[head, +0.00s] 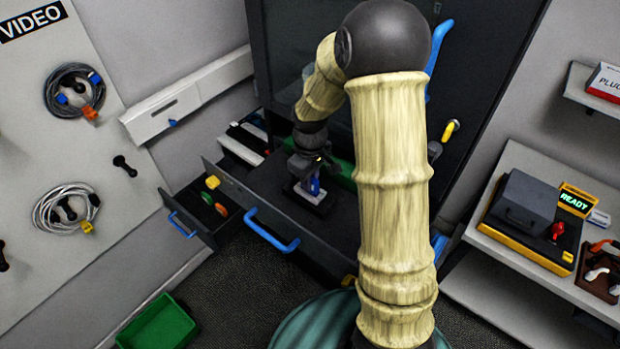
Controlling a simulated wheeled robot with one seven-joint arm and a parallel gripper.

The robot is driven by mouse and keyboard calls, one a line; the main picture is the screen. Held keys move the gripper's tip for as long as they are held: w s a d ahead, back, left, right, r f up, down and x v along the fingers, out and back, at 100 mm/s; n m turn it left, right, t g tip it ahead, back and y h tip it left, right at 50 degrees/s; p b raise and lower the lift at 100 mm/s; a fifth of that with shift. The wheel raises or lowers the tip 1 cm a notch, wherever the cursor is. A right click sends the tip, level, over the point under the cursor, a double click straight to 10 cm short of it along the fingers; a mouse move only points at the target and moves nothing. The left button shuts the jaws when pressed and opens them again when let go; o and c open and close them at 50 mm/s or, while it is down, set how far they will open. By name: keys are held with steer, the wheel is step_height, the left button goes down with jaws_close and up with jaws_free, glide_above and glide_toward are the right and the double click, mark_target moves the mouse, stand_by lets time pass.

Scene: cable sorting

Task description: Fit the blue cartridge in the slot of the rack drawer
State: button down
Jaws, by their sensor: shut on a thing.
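The rack drawer (232,191) is pulled out, with a blue bar handle (270,230) on its front. A dark block with a pale upper edge (317,205) sits inside the drawer and appears to be the slot holder. My gripper (313,172) points down into the drawer and is shut on the blue cartridge (312,187). The cartridge is upright, at or just above the block. I cannot tell whether its lower end is inside the slot. My arm hides the right part of the drawer.
A smaller open drawer (185,212) with coloured round items is at the left. A green bin (158,325) stands on the floor. Cable coils (75,90) hang on the left wall panel. A shelf at the right holds a tester with a READY display (575,201).

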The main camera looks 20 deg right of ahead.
steer(key=shift+f, duration=0.4)
stand_by(0.4)
steer(key=c, duration=0.8)
jaws_free()
steer(key=shift+r, duration=0.1)
steer(key=shift+r+p, duration=2.75)
steer(key=shift+r, duration=0.7)
